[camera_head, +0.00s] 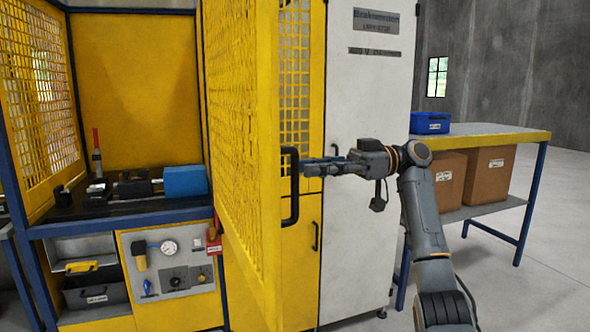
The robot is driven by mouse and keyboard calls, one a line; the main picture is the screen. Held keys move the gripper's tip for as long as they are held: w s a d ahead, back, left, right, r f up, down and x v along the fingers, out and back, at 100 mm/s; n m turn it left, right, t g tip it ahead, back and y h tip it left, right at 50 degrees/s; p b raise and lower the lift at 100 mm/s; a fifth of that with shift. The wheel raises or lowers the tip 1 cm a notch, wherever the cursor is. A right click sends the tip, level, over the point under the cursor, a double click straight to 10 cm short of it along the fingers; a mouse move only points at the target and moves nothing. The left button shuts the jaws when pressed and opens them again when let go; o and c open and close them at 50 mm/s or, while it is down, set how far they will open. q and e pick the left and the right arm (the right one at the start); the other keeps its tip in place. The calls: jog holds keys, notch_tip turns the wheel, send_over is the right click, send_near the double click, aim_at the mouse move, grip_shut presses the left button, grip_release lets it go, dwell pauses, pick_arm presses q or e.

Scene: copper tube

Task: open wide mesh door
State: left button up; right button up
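The yellow mesh door (243,130) stands swung out from the machine enclosure, seen at a steep angle in the head view. Its black bar handle (290,210) sits upright on the door's near edge. My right gripper (308,167) comes in from the right, with its fingers pointing left at the upper part of the handle. The fingertips are at or very close to the handle; I cannot tell whether they touch it. The fingers overlap in this view, so their opening is unclear. My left gripper is not in view.
A grey cabinet (366,120) stands behind my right gripper. A workbench (490,136) with a blue bin (430,123) and cardboard boxes (488,173) is at the right. Left of the door, the enclosure holds a blue block (185,181) and a gauge panel (170,262). Floor at the lower right is clear.

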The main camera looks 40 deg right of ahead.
jog(key=v, duration=0.7)
dwell(0.4)
